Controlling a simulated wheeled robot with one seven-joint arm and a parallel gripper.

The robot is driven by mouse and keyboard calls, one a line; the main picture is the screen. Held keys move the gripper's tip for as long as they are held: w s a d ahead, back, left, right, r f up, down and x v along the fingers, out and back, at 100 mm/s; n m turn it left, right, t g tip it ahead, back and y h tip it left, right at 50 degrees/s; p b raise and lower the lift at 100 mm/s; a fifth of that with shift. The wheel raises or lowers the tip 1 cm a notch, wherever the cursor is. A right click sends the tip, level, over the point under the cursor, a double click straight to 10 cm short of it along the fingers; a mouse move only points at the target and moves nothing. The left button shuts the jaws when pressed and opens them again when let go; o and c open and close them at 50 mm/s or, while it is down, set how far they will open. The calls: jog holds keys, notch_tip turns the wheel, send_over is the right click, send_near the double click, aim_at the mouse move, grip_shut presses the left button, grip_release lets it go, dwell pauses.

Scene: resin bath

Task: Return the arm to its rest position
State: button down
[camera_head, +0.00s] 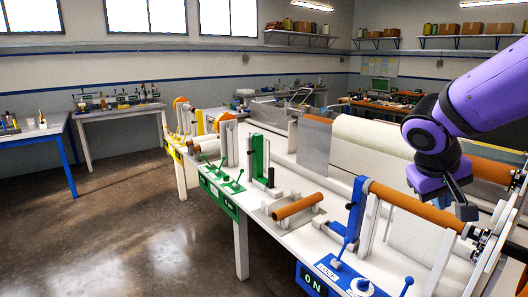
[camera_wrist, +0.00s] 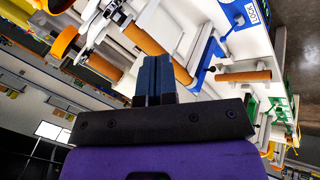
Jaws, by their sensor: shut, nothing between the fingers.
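My purple arm (camera_head: 492,90) reaches in from the upper right in the head view. My gripper (camera_head: 462,205) is above the right part of the white bench, close to the long brown roller (camera_head: 412,205) in that picture. I cannot tell the exact gap between them. In the wrist view the two dark fingers of my gripper (camera_wrist: 156,62) are side by side, shut with nothing between them.
A blue bracket (camera_head: 356,208) stands at one end of the long roller. A short brown roller (camera_head: 298,207) lies on a low stand, and a green bracket (camera_head: 260,160) stands behind it. The white bench (camera_head: 240,228) has blue and green levers in front. Open floor (camera_head: 100,235) lies left.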

jog(key=s+a+r+t+y, duration=0.1)
jog(key=s+a+r+y, duration=0.1)
jog(key=s, duration=0.5)
jog(key=s+a+r+t+y, duration=0.1)
jog(key=s+r+y, duration=0.2)
jog(key=s, duration=0.4)
jog(key=shift+s+a+r+t, duration=0.25)
jog(key=shift+a+r+t, duration=0.15)
jog(key=shift+r, duration=0.25)
